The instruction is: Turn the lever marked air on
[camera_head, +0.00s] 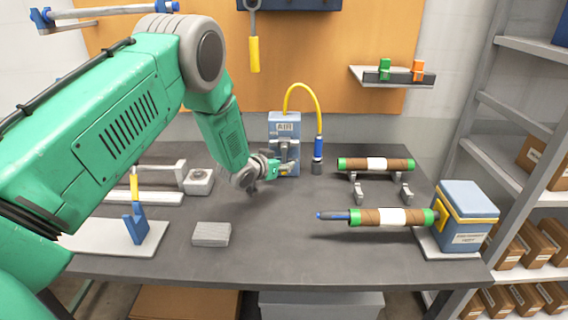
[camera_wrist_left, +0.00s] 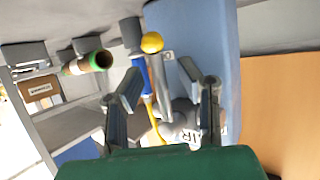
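The air unit is a blue box (camera_head: 284,124) with a label reading AIR, at the back middle of the table. It also shows in the left wrist view (camera_wrist_left: 222,60). A grey lever ending in a round yellow knob (camera_wrist_left: 152,42) shows in the left wrist view, at the box's face. My left gripper (camera_head: 286,168) is in front of the box's lower part in the head view and hides part of the lever. In the left wrist view its two fingers (camera_wrist_left: 160,76) are apart, with the knob just beyond the gap between their tips. I cannot tell whether they touch the lever. My right gripper is out of view.
A yellow hose (camera_head: 302,86) runs from the box to a blue nozzle (camera_head: 318,147) on its right. Two brown rollers (camera_head: 376,164) and a blue-and-yellow box (camera_head: 464,215) occupy the right side. A grey block (camera_head: 211,234) lies front left. The front middle of the table is clear.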

